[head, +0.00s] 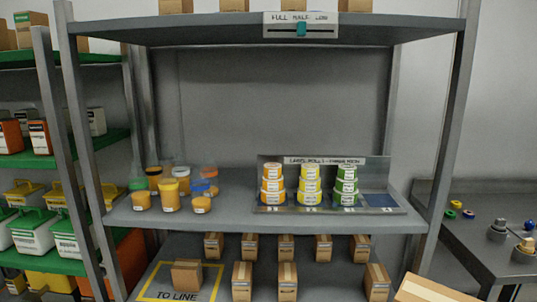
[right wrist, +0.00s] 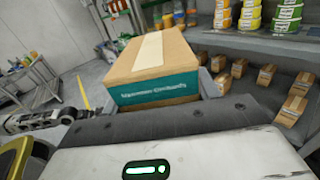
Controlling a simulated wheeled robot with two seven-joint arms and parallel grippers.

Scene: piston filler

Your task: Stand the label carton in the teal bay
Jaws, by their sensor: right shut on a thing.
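A cardboard carton (right wrist: 150,58) with pale tape on top and a teal printed band fills the middle of the right wrist view. My right gripper (right wrist: 160,100) is shut on it, and a grey finger shows at its right side. The top of a taped carton (head: 432,291) also shows at the bottom right edge of the head view, in front of the shelving. No bay that is clearly teal shows in either view.
The middle shelf (head: 235,215) holds a label roll rack (head: 385,209) with stacked rolls and an empty blue slot, plus several orange and yellow tubs. Small cartons (head: 287,280) stand on the lower shelf, beside a yellow-outlined "TO LINE" area (head: 170,295). A grey table (head: 480,240) stands right.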

